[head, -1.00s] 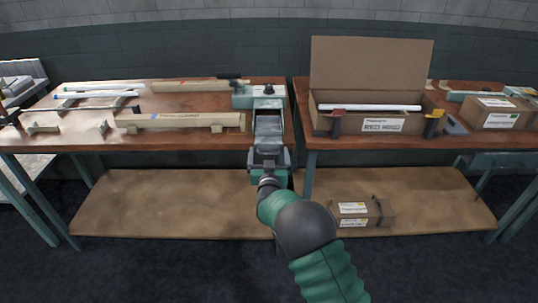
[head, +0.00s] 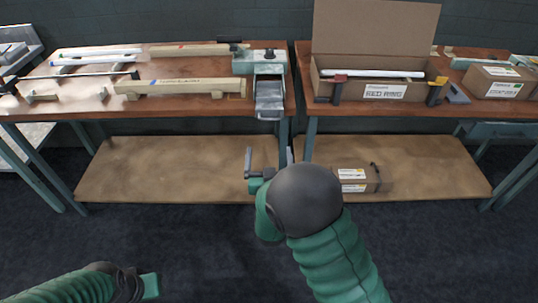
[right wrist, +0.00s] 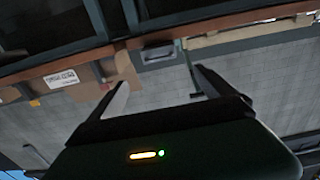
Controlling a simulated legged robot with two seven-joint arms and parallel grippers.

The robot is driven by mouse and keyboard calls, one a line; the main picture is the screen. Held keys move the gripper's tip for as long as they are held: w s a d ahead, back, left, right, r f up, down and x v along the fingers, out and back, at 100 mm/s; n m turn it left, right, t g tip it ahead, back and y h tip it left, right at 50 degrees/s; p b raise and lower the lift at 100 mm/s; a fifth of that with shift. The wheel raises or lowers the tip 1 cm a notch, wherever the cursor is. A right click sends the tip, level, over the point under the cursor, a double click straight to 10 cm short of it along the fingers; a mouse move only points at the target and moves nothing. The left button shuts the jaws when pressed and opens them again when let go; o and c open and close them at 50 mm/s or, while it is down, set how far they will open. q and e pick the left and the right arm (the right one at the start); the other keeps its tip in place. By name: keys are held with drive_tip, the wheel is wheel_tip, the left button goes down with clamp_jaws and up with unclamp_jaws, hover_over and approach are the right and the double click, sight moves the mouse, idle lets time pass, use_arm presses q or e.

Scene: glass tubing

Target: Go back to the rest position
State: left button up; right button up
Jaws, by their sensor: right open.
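My right gripper (head: 268,165) is open and empty in the head view, low in front of the gap between the two tables. In the right wrist view its two fingers (right wrist: 160,98) stand wide apart with nothing between them. My left arm (head: 75,288) enters at the lower left of the head view, low over the floor. A green end piece shows there, but its fingers cannot be made out.
The left table (head: 75,107) bears glass tubes, wooden racks and a green machine (head: 260,62) with a grey chute. The right table (head: 310,103) bears an open cardboard box (head: 375,20) with a white tube across it. A lower shelf (head: 165,168) holds a small box (head: 352,180). Dark floor in front is clear.

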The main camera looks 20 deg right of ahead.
drive_tip(key=shift+s+a, duration=0.1)
drive_tip(key=shift+s, duration=0.2)
drive_tip(key=s+d+f+n+g+y, duration=0.1)
drive_tip(key=s+f+g+y, duration=0.15)
drive_tip(key=s+g, duration=0.45)
drive_tip(key=s+d+f+n+g+y, duration=0.1)
drive_tip(key=s+f+g, duration=0.2)
drive_tip(key=s, duration=0.7)
drive_tip(key=s+d+f+n+g+y, duration=0.1)
drive_tip(key=s+f+g+y, duration=0.15)
drive_tip(key=s+g, duration=0.45)
wheel_tip(320, 180, up, 14)
drive_tip(key=s+t+h+p, duration=0.1)
drive_tip(key=s+t+p, duration=0.1)
drive_tip(key=p, duration=1.2)
drive_tip(key=shift+a+f, duration=0.2)
drive_tip(key=shift+a, duration=0.1)
